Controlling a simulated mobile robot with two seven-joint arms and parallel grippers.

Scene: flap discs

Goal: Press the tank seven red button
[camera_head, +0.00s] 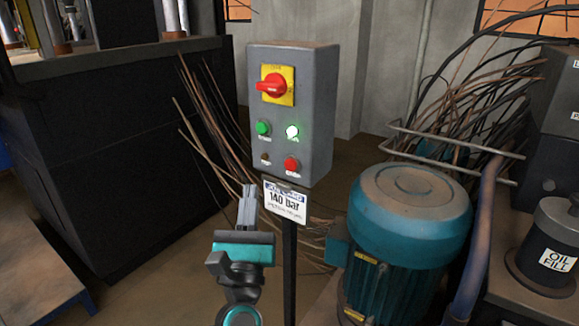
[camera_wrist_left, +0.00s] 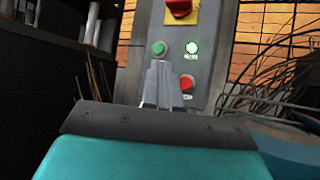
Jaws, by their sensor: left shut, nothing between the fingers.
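A grey control box (camera_head: 321,105) stands on a thin post in the middle of the head view. A red button (camera_head: 292,165) sits at its lower right. Above it is a lit green lamp (camera_head: 292,132), with a green button (camera_head: 263,128) to the left. A red rotary switch (camera_head: 271,86) on a yellow plate is at the top. My left gripper (camera_head: 247,192) is shut and empty, in front of and below the box, left of the red button and apart from it in the picture. My right gripper is not in view.
A white "140 bar" label (camera_head: 285,201) hangs under the box. A teal motor (camera_head: 410,215) stands to the right, with loose cables (camera_head: 470,110) behind it. A large dark block (camera_head: 120,150) stands at the left. An "OIL FILL" canister (camera_head: 552,245) is far right.

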